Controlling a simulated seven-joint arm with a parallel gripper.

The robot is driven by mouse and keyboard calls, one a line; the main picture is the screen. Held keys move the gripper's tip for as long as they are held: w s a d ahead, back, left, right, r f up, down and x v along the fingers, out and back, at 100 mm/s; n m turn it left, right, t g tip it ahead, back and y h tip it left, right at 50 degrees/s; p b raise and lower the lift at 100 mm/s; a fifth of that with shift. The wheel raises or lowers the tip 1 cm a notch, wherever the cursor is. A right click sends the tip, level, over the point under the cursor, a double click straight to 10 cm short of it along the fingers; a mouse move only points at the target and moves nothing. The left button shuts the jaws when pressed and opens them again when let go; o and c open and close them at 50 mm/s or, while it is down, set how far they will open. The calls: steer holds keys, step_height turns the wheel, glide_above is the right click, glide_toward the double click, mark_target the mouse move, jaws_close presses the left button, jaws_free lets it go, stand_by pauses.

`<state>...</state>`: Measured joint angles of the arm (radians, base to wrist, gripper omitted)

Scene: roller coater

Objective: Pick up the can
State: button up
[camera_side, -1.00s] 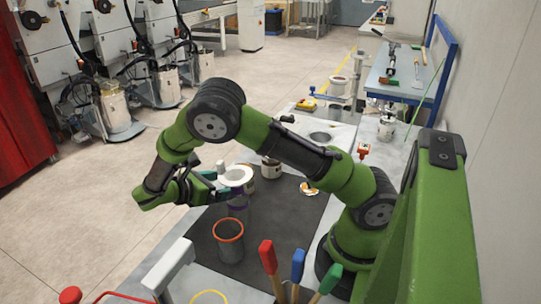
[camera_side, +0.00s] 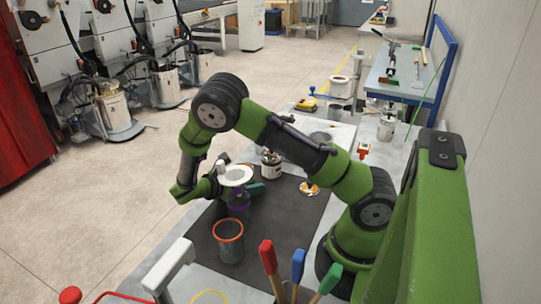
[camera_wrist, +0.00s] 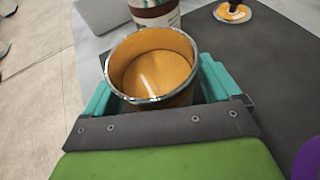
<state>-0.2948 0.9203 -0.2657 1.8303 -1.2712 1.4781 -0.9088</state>
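In the wrist view, an open metal can (camera_wrist: 152,68) with an orange-coated inside stands between the two teal fingers of my gripper (camera_wrist: 155,90). One finger is on each side of it, below the rim. I cannot tell whether both fingers press on it. In the side view, my gripper (camera_side: 241,188) is low over the dark mat (camera_side: 292,222), and this can is hidden behind the white ring and the gripper.
A grey cup with an orange rim (camera_side: 228,243) is nearer the camera. A labelled can (camera_side: 271,165) and an orange-stained round lid (camera_side: 309,188) lie beyond.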

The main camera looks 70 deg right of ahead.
steer(key=c, duration=1.1)
steer(key=shift+c, duration=0.2)
steer(key=shift+r, duration=0.1)
steer(key=shift+r, duration=0.55)
step_height(320, 180, up, 2)
steer(key=shift+r, duration=0.15)
steer(key=w+a, duration=0.2)
steer(key=a, duration=0.3)
steer(key=w+a, duration=0.2)
steer(key=a, duration=0.4)
steer(key=w+a, duration=0.2)
steer(key=a, duration=0.3)
steer(key=shift+w+a, duration=0.35)
